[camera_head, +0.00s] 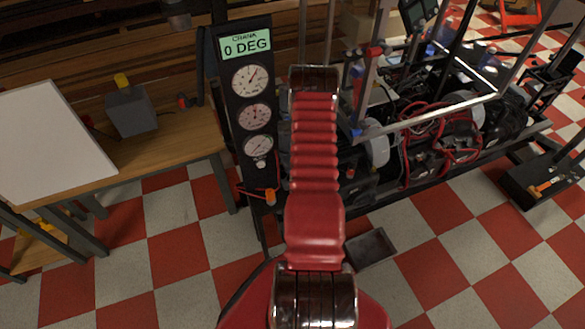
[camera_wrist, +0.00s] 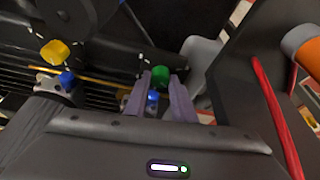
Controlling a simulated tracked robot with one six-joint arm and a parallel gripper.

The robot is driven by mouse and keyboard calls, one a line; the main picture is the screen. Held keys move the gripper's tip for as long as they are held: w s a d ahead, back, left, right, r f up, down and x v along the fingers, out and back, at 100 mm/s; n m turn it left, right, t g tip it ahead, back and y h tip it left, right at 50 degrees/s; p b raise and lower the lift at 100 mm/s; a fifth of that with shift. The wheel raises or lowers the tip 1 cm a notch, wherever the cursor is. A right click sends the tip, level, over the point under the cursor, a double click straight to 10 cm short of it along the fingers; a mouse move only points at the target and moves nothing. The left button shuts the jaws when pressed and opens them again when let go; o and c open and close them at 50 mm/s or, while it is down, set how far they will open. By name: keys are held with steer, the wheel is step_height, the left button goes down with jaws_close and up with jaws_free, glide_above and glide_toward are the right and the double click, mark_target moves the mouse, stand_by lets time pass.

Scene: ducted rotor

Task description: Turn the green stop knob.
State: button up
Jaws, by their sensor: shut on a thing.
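The green stop knob (camera_wrist: 161,75) shows in the wrist view, straight ahead, at the tips of my gripper's two grey-purple fingers. My gripper (camera_wrist: 160,88) is shut on the green knob, one finger on each side of it. A small blue part (camera_wrist: 153,97) shows between the fingers, below the knob. In the head view my red arm hides the knob and the gripper.
A yellow knob (camera_wrist: 55,53) and another blue part (camera_wrist: 67,78) are to the left in the wrist view. An orange-tipped part (camera_wrist: 302,45) and a red cable (camera_wrist: 272,110) are at the right. A gauge panel (camera_head: 245,75) reading "0 DEG" stands left of my arm.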

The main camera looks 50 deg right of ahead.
steer(key=o, duration=1.1)
steer(key=shift+c, duration=0.2)
steer(key=shift+r, duration=0.2)
steer(key=v, duration=1.3)
steer(key=shift+s, duration=0.2)
steer(key=shift+r, duration=0.1)
